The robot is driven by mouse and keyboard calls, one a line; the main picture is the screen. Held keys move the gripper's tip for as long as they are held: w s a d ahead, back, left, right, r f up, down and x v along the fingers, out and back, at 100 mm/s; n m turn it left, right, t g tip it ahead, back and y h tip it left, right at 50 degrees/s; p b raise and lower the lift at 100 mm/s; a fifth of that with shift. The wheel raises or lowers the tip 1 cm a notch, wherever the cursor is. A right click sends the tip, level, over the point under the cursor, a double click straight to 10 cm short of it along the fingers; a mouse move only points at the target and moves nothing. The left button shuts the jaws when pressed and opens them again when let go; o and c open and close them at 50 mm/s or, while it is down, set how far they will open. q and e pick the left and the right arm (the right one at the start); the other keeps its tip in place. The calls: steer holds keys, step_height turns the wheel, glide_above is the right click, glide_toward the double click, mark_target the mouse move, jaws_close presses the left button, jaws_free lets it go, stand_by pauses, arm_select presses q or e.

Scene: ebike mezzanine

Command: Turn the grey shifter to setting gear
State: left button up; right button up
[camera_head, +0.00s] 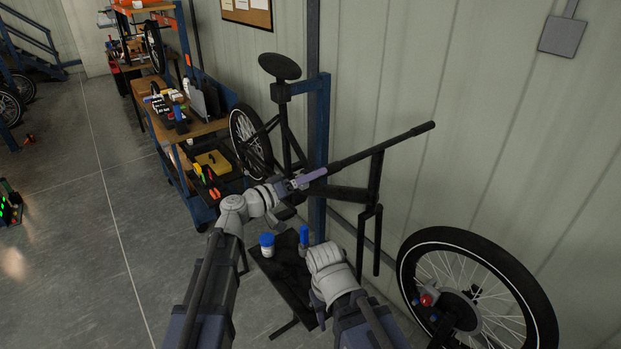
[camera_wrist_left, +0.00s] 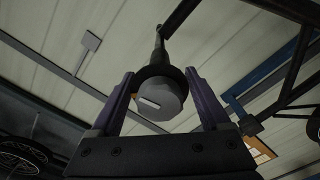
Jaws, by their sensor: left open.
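The grey shifter (camera_wrist_left: 160,100) is a round knob with a short pale mark on its face, at the near end of the dark handlebar (camera_wrist_left: 159,48). In the left wrist view it lies between the two purple fingers of my left gripper (camera_wrist_left: 160,76), which is open. I cannot tell if either finger touches it. In the head view my left gripper (camera_head: 312,177) is at the left end of the handlebar (camera_head: 385,145) of a black bike frame (camera_head: 350,194), and the shifter is hidden there. My right arm shows at the bottom, but its gripper does not show.
A stand tray (camera_head: 290,285) with a blue-lidded tub (camera_head: 267,245) is below my left gripper. A loose wheel (camera_head: 480,290) is at the right, by the wall. A workbench (camera_head: 185,130) with tools is behind at the left. The floor (camera_head: 70,240) at left is largely clear.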

arm_select(q)
jaws_close()
stand_by(0.5)
steer(key=shift+n, duration=0.4)
steer(key=n, duration=0.3)
steer(key=shift+n, duration=1.9)
jaws_free()
